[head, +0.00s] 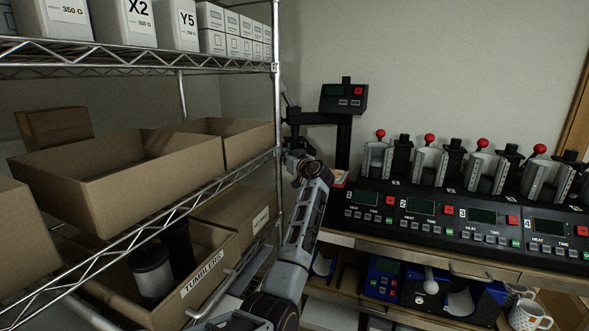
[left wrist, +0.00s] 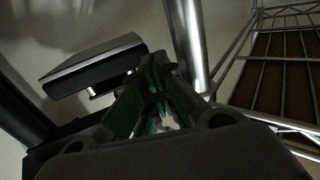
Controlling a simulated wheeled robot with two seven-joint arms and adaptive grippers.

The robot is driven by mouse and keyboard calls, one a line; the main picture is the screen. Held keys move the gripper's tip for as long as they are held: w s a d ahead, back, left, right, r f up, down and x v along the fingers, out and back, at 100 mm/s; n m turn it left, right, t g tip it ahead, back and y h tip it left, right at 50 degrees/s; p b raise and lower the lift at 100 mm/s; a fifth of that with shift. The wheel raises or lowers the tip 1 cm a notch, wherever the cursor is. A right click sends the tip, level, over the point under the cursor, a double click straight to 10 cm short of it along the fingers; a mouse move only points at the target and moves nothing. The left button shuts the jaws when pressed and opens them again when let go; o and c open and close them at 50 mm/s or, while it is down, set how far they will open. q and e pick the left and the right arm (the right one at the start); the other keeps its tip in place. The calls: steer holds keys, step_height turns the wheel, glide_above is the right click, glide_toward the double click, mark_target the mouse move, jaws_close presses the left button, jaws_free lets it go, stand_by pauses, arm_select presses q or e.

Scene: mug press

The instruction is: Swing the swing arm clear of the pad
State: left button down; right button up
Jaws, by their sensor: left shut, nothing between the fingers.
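A black press stands in the back corner. Its control box (head: 343,98) has a small red display. Its dark swing arm (head: 318,118) reaches left from the upright column (head: 343,150) toward the shelf post. My left gripper (head: 294,155) is close below the left end of the swing arm; I cannot tell whether they touch. In the left wrist view, its green-padded fingers (left wrist: 156,92) are shut and empty. A dark, flat-sided box-like part (left wrist: 92,68) shows beyond them, probably of the press. The pad cannot be made out. My right gripper is not in view.
A wire shelf with cardboard boxes (head: 130,165) and a tumbler bin (head: 205,275) fills the left; its metal post (head: 277,80) also stands close in the left wrist view (left wrist: 188,45). Several mug presses (head: 455,215) line the bench at right. A spotted mug (head: 527,316) sits low right.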

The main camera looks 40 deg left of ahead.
arm_select(q)
steer(key=s+d+b, duration=0.2)
steer(key=s+d, duration=0.5)
steer(key=d, duration=0.1)
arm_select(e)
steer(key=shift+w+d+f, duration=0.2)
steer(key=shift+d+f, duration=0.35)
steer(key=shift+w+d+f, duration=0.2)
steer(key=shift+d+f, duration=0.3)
arm_select(q)
steer(key=shift+r, duration=0.1)
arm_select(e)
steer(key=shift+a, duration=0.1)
